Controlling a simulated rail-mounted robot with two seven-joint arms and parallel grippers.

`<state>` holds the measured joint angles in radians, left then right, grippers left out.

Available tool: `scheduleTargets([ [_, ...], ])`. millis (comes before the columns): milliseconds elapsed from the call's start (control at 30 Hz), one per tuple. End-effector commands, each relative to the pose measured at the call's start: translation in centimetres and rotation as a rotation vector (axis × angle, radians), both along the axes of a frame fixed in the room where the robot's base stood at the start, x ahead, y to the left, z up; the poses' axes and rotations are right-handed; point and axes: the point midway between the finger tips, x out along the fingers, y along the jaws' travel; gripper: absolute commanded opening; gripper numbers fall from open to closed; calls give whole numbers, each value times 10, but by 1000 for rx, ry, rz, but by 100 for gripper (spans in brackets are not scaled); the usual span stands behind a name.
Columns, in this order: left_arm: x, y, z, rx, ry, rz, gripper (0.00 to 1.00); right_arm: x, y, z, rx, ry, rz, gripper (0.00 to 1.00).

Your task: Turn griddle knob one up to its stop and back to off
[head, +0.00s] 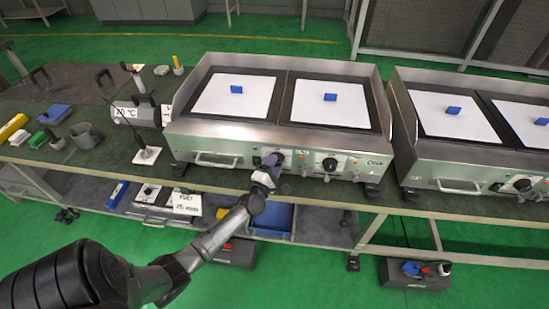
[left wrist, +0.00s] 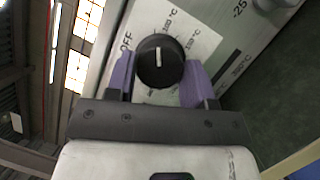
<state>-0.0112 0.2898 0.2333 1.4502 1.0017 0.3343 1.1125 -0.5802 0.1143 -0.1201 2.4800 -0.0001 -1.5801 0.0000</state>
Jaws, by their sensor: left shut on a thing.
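The near griddle (head: 225,132) has a steel front panel with two black knobs. My left gripper (head: 268,168) is at the left knob (head: 277,155), which it partly covers in the head view. In the left wrist view the round black knob (left wrist: 160,65) sits between the two purple fingers of my gripper (left wrist: 160,84), which is shut on it. The knob's white line points straight up in that picture. The OFF label (left wrist: 127,42) is up and left of the knob, and temperature marks are up and right. My right gripper is not in view.
The second knob (head: 330,164) is just right of my gripper. Another griddle (head: 445,155) stands at the right. White sheets with blue blocks lie on the plates. A white stand (head: 147,154) is at the left. A blue bin (head: 270,220) is on the lower shelf.

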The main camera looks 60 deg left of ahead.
Motion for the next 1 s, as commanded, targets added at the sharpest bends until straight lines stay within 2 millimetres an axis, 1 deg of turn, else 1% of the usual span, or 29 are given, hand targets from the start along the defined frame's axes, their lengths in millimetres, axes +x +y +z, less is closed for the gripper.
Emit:
scheduleTargets([
  [33, 0, 1, 9, 30, 32, 1, 24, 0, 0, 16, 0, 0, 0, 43],
  [700, 0, 1, 14, 464, 494, 1, 24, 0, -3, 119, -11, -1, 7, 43],
  [1000, 0, 0, 15, 658, 701, 1, 24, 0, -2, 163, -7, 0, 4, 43],
])
